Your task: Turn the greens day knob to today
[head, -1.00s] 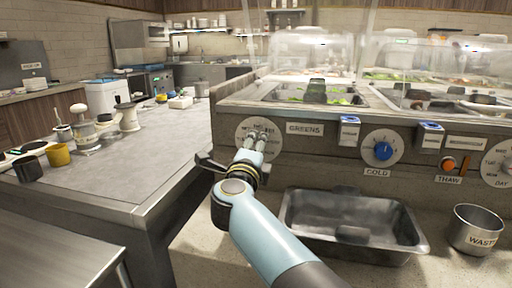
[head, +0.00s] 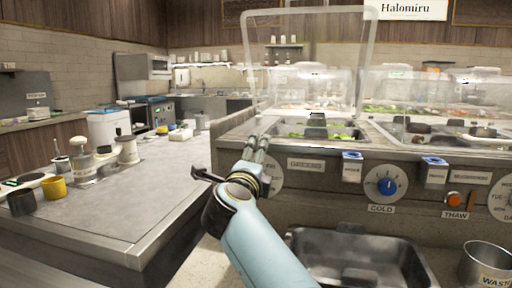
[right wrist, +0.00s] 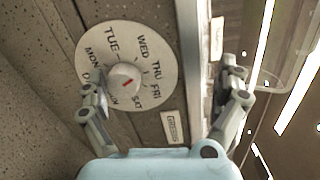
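The greens day knob is a small round knob (right wrist: 125,78) with a red mark, at the centre of a pale dial (right wrist: 152,52) lettered with days. The red mark is a short slanted line; which day it indicates I cannot tell. In the head view the dial (head: 274,179) is partly hidden behind my right gripper (head: 257,145), left of the greens label (head: 305,163). In the right wrist view my right gripper (right wrist: 165,87) is open and empty. Its left finger overlaps the dial's lower left edge; the knob lies between the fingers, nearer the left one. My left gripper is out of view.
A blue COLD knob (head: 387,186) and an orange THAW knob (head: 454,199) sit further right on the panel. A metal pan (head: 350,243) and a waste bin (head: 486,262) stand below. A clear guard (head: 368,60) rises above the food wells.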

